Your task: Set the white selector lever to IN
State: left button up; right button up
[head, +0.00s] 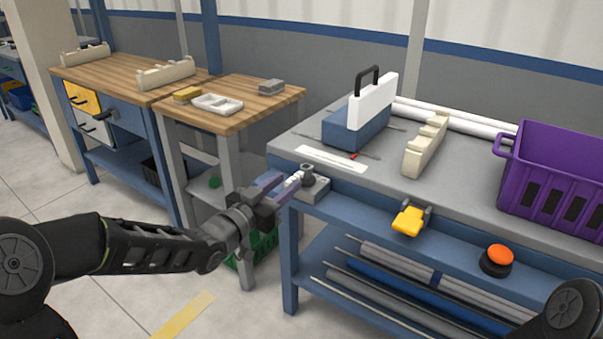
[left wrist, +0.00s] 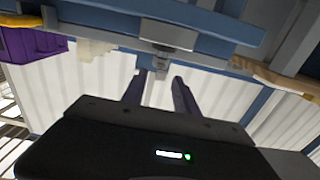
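A small grey selector block (head: 312,186) with a dark round post sits at the near left corner of the grey bench. A short white piece (head: 294,178), probably the selector lever, shows at its left side, partly behind my fingers. I cannot read its setting or any IN mark. My left gripper (head: 278,188) reaches the block's left side. In the left wrist view, my left gripper (left wrist: 160,78) has its fingers apart, with the block's grey underside (left wrist: 167,36) ahead of them. A small grey part (left wrist: 160,64) shows between the fingertips; contact cannot be told. My right gripper is out of view.
On the bench are a blue box (head: 352,132) with a white black-handled panel, a white strip (head: 330,158), a beige rack (head: 425,146) and a purple crate (head: 553,178). A yellow lever (head: 409,220) and an orange button (head: 500,256) are on the front. Pipes lie below.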

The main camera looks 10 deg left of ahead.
aim_at(301, 172)
pick_arm(q)
jog(key=x, duration=0.7)
jog(key=shift+a+b, duration=0.1)
jog(key=shift+b, duration=0.3)
jog(key=shift+c, duration=0.2)
grip_shut()
dwell(0.7)
